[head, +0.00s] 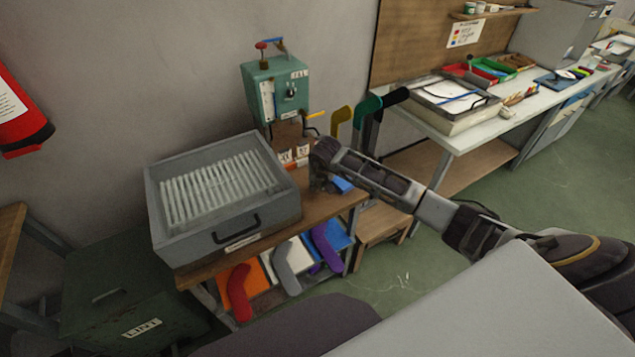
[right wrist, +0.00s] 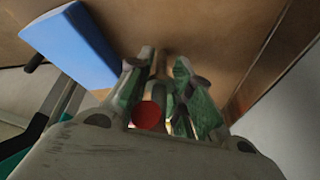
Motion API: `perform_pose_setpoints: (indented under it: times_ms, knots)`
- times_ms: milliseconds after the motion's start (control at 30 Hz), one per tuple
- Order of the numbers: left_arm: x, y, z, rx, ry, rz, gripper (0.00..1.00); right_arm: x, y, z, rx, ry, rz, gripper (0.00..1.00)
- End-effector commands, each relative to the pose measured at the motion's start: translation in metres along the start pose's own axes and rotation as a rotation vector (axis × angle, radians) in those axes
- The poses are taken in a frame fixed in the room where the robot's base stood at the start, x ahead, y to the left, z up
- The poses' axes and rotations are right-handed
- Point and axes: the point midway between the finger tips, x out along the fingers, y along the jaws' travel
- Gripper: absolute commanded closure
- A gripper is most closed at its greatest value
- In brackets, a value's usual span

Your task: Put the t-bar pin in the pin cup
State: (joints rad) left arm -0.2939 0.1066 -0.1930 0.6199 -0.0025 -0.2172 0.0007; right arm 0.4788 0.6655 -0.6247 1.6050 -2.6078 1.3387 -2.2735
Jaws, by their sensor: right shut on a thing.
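My right gripper (head: 318,180) is over the right end of the wooden bench, beside the green press-like machine. In the right wrist view its two fingers (right wrist: 160,85) are closed around a slim tan rod with a round red end (right wrist: 150,115). This looks like the t-bar pin, though much of it is hidden between the fingers. In the head view the gripper hides what it holds. I cannot make out the pin cup for sure; small white labels (head: 286,157) stand on the bench just left of the gripper. My left gripper is not in view.
A green machine (head: 275,90) with a lever stands at the back of the bench. A grey ribbed box (head: 222,228) fills the bench's left part. A blue block (head: 342,185) lies near my gripper and shows in the right wrist view (right wrist: 75,45). Sock-shaped boards (head: 368,105) stand behind.

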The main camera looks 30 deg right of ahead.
Motion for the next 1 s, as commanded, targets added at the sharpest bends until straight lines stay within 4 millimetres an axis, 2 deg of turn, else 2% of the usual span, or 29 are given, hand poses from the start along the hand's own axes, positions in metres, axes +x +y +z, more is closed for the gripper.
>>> perform_pose_setpoints:
  times_ms: [100,133,267,800,1000]
  knots:
    - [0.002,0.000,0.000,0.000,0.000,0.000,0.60,0.002,0.000,0.001,0.000,0.001,0.000,1.00]
    - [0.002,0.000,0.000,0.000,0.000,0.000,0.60,0.002,0.000,0.001,0.000,0.000,0.000,0.75]
    - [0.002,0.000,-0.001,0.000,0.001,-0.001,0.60,0.002,0.000,0.001,0.000,0.000,0.000,0.58]
    - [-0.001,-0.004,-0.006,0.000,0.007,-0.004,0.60,-0.001,0.000,0.000,0.000,0.000,0.000,0.57]
    - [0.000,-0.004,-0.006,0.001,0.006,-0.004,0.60,-0.016,0.001,-0.001,0.000,0.001,0.000,0.57]
